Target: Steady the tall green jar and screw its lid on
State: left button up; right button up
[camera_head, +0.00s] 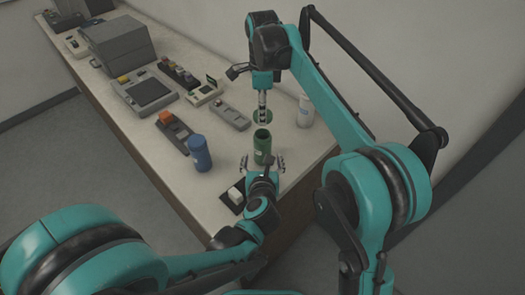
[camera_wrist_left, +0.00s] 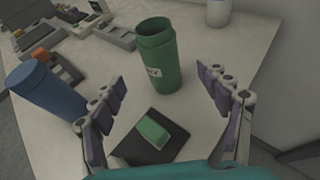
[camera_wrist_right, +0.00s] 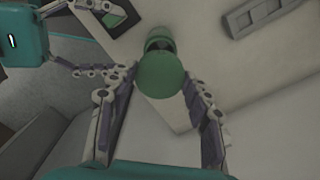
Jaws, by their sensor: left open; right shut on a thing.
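The tall green jar (camera_head: 262,147) stands upright and open-topped on the bench; it also shows in the left wrist view (camera_wrist_left: 160,65). My left gripper (camera_head: 263,166) is open, its fingers spread on the near side of the jar and apart from it. My right gripper (camera_head: 262,101) is shut on the round green lid (camera_wrist_right: 160,75) and holds it above the bench, just beyond the jar in the head view. In the right wrist view the lid partly covers the jar (camera_wrist_right: 159,40), and the two are apart.
A blue jar (camera_head: 199,152) stands left of the green jar. A white jar (camera_head: 305,112) stands at the right, near the wall. A black pad with a small block (camera_head: 235,194) lies near the bench's front end. Several grey devices (camera_head: 146,92) fill the back left.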

aim_at(263, 149)
pick_arm(q)
jog(key=x, duration=1)
jog(key=shift+f, duration=0.1)
grip_shut()
pick_arm(e)
jog(key=shift+w+f, duration=0.15)
jog(key=shift+f, duration=2.35)
